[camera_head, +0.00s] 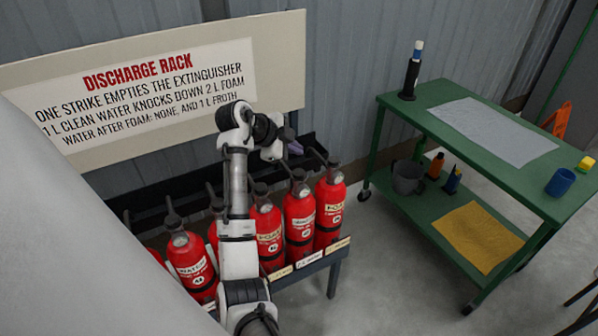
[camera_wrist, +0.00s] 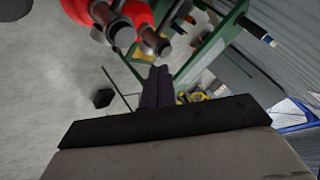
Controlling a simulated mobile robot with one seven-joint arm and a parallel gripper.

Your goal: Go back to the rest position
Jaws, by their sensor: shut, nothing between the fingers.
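My gripper (camera_head: 290,146) is at the end of my arm, above the right part of the extinguisher rack in the head view. Its dark fingers (camera_wrist: 158,88) show in the wrist view, shut together with nothing between them. Red extinguishers stand in a row on the rack below my arm. The rightmost extinguisher (camera_head: 329,212) and the one beside it (camera_head: 299,217) are close below and in front of the gripper. My arm partly hides the extinguishers in the middle of the row. In the wrist view, red extinguishers (camera_wrist: 140,18) show at the top, apart from the fingers.
A sign board (camera_head: 285,60) stands behind the rack (camera_head: 334,280). A green cart (camera_head: 545,205) at the right carries a grey cloth (camera_head: 490,128), a black bottle-like object (camera_head: 410,76) and a blue cup (camera_head: 560,182). A grey bucket (camera_head: 406,178) sits on its lower shelf. Floor between rack and cart is clear.

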